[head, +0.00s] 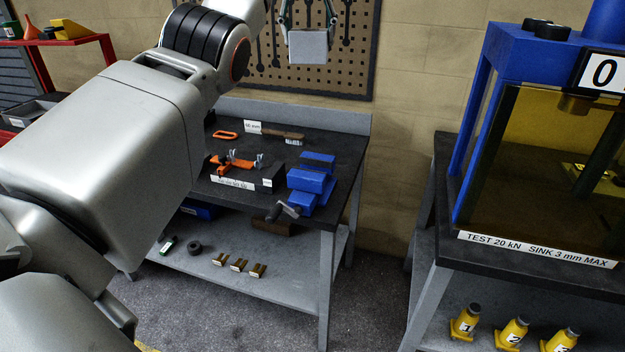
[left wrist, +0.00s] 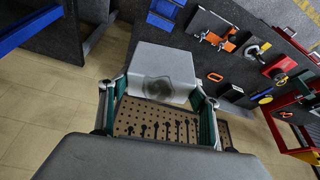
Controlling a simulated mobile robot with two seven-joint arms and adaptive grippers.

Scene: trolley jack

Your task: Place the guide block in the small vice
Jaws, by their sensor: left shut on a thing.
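The guide block (head: 308,48) is a plain grey block high in front of the pegboard in the head view. My left gripper (head: 308,30) is shut on it, one finger on each side. In the left wrist view the block (left wrist: 165,66) sits between the fingers of the left gripper (left wrist: 158,92); a dark round mark shows on one face. The small blue vice (head: 312,186) stands at the right front of the dark bench, below and apart from the block. It also shows at the top of the left wrist view (left wrist: 165,14). My right gripper is in neither view.
The bench top (head: 345,160) also carries orange clamps (head: 236,163) and a wooden-handled tool (head: 283,134) left of the vice. A blue test press (head: 478,130) with a yellow screen stands to the right. A floor gap lies between them. The pegboard (head: 345,75) hangs behind.

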